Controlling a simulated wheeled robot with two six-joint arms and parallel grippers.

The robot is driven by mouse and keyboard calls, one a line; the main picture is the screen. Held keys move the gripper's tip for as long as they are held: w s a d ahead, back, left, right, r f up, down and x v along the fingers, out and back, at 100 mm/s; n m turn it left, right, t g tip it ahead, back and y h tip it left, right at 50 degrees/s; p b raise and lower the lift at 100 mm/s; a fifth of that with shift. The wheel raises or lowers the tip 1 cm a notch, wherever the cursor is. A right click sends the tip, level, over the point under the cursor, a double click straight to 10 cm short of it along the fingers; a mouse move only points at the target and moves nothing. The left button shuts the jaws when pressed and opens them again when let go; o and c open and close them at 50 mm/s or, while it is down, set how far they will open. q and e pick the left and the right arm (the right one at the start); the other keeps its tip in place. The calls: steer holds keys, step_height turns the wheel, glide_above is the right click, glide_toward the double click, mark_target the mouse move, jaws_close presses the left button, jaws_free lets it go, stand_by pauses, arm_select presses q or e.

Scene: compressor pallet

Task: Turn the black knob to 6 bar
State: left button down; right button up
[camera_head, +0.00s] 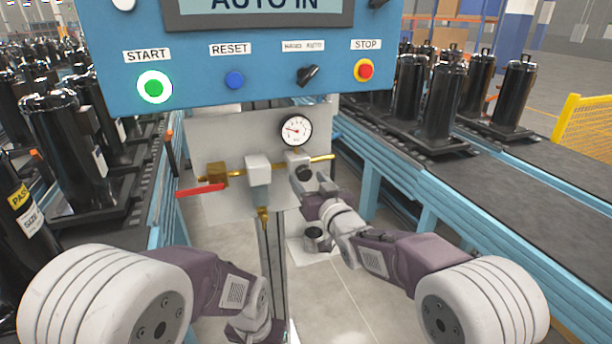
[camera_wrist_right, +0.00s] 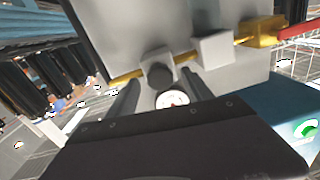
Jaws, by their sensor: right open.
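The black knob (camera_head: 304,173) sits on the front of a small grey regulator block (camera_head: 297,158) on the grey panel, below a round white gauge (camera_head: 296,130). The gauge needle points to the left side of its dial; its numbers are too small to read. My right gripper (camera_head: 309,185) is open right in front of the knob. In the right wrist view the knob (camera_wrist_right: 160,75) shows between the two spread fingers (camera_wrist_right: 160,88); contact cannot be told. The gauge (camera_wrist_right: 172,98) shows there too, partly hidden. My left gripper (camera_head: 248,330) is low at the bottom edge, its fingers not visible.
A blue control box (camera_head: 200,92) with buttons overhangs the panel. A red-handled valve (camera_head: 203,189) and a brass pipe (camera_head: 232,170) lie left of the regulator. Conveyors with black compressors (camera_head: 440,100) flank both sides. The floor between is mostly clear.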

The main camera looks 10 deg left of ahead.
steer(key=shift+x, duration=0.95)
jaws_close()
